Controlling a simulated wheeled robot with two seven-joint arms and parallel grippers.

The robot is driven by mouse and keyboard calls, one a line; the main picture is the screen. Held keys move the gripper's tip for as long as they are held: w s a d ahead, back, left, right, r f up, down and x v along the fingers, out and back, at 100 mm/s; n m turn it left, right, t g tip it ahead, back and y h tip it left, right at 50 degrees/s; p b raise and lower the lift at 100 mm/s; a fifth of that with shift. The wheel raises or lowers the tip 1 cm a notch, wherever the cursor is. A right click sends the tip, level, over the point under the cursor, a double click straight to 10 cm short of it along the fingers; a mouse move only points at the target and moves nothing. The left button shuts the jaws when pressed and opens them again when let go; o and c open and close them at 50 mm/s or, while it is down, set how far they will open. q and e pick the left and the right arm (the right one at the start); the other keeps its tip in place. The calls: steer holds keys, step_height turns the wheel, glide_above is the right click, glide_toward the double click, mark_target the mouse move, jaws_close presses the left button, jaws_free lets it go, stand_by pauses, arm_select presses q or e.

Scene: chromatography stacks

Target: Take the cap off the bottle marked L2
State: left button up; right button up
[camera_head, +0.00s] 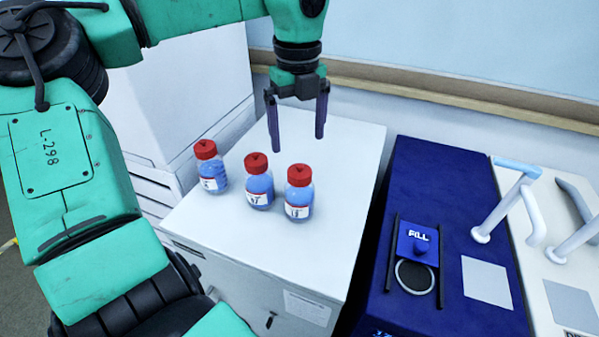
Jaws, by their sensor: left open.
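Three clear bottles with blue liquid, white labels and red caps stand upright in a row on a white cabinet top: a left bottle (212,176), a middle bottle (259,188) and a right bottle (299,198). Their label marks are too small to read, so I cannot tell which is L2. All three caps are on: the left cap (205,149), the middle cap (256,163) and the right cap (299,175). My left gripper (298,143) points down, open and empty, above and behind the middle and right bottles, apart from them. My right gripper is not in view.
The white cabinet top (262,245) is clear in front and to the right of the bottles. A dark blue machine marked FILL (448,188) stands to the right, with a white unit with pale handles (505,205) beside it. A wall rail (420,95) runs behind.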

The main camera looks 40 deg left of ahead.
mark_target(300, 165)
arm_select(q)
step_height(300, 165, down, 8)
steer(key=shift+d+p, duration=0.15)
steer(key=shift+p, duration=0.8)
steer(key=shift+w+f, duration=0.1)
steer(key=shift+f, duration=0.05)
steer(key=c, duration=1.4)
